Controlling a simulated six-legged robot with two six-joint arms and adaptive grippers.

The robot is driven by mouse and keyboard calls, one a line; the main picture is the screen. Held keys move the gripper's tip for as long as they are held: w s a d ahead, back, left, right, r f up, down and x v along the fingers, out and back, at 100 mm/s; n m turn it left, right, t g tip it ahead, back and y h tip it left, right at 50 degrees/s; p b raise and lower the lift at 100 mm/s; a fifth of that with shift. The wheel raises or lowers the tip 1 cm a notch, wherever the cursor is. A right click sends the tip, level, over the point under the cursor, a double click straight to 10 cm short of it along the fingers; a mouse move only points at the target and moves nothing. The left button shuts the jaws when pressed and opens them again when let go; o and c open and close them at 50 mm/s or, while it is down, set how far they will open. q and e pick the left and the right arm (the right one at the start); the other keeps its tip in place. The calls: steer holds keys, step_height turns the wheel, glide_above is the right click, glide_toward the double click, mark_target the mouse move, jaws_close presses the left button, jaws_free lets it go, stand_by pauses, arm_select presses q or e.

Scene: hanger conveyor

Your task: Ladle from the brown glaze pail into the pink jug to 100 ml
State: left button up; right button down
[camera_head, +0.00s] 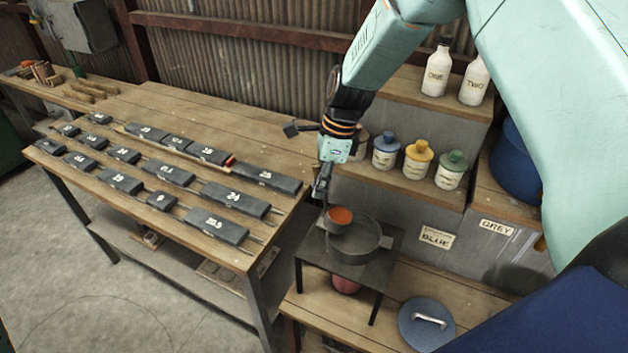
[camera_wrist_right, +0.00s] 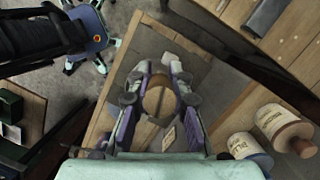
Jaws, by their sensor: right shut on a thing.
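My right gripper (camera_head: 322,187) is shut on the upright handle of a ladle, above the dark stand. A small round ladle cup (camera_head: 328,222) shows below it with orange-brown glaze (camera_head: 341,215) inside. The cup overlaps the back-left rim of a grey round pan (camera_head: 372,257) in the head view; I cannot tell whether they touch. A pink rounded thing (camera_head: 346,284), perhaps the jug, is partly hidden under the stand. In the right wrist view the gripper (camera_wrist_right: 159,97) closes around a brown round handle end. My left gripper is out of view.
The dark stand (camera_head: 312,250) stands on a low wooden bench (camera_head: 480,292). A blue-grey lid (camera_head: 426,326) lies to its right. Lidded jars (camera_head: 417,160) and white bottles (camera_head: 436,70) stand on steps behind. A table (camera_head: 250,120) at left holds numbered dark blocks.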

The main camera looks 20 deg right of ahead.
steer(key=shift+s+d+r+y, duration=0.1)
steer(key=shift+d+r+y, duration=0.2)
steer(key=shift+d+y, duration=0.1)
steer(key=shift+s+r+t, duration=0.15)
steer(key=shift+s+t, duration=0.15)
steer(key=shift+w+d+y, duration=0.1)
steer(key=shift+w+y, duration=0.15)
steer(key=shift+y, duration=0.05)
steer(key=shift+s+r, duration=0.1)
steer(key=shift+s, duration=0.15)
steer(key=shift+w, duration=0.15)
